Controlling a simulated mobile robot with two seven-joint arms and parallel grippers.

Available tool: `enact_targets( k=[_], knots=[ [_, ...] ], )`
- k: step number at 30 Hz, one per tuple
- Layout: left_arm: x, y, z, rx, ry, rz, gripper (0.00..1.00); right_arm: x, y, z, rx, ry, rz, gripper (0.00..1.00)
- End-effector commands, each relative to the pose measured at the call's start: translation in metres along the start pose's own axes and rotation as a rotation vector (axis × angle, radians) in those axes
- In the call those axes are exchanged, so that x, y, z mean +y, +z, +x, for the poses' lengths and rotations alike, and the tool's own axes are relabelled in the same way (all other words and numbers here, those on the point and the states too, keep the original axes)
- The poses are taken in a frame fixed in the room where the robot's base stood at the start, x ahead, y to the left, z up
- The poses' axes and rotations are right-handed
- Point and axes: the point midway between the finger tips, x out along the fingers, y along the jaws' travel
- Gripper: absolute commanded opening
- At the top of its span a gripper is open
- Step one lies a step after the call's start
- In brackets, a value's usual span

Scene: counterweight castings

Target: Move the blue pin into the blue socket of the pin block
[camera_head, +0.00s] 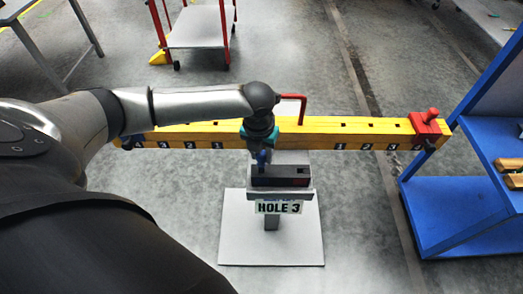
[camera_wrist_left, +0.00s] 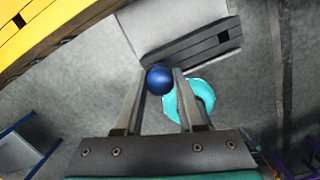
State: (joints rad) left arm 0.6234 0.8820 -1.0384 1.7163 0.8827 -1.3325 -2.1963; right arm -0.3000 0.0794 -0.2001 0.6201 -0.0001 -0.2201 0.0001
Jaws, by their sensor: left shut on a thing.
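My left gripper (camera_head: 262,157) is above the dark pin block (camera_head: 282,178), near its left part. In the left wrist view the gripper (camera_wrist_left: 159,76) is shut on the blue pin, whose round blue head (camera_wrist_left: 159,80) shows between the fingertips. In the head view only a bit of blue (camera_head: 263,156) shows below the wrist. The pin block also shows in the left wrist view (camera_wrist_left: 190,48), beyond the fingers, with a square dark hole at its right end. Whether the pin touches the block I cannot tell. My right gripper is out of view.
A long yellow numbered beam (camera_head: 350,133) lies behind the block, with a red handle (camera_head: 304,107) and a red end block (camera_head: 426,126). A blue shelf (camera_head: 460,205) is at right. A turquoise curved thing (camera_wrist_left: 203,98) lies beside the fingers.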

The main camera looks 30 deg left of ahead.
Motion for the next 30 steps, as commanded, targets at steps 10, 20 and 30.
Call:
enact_targets(
  k=[10, 20, 30],
  knots=[
    [-0.001, -0.002, 0.018, 0.001, -0.001, 0.001, 0.0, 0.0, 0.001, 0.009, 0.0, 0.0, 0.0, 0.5],
    [0.0, -0.003, 0.025, 0.0, 0.0, 0.0, 0.0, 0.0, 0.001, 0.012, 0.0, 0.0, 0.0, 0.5],
    [0.0, -0.003, 0.025, 0.0, 0.0, 0.0, 0.44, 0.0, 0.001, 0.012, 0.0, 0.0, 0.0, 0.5]
  ],
)
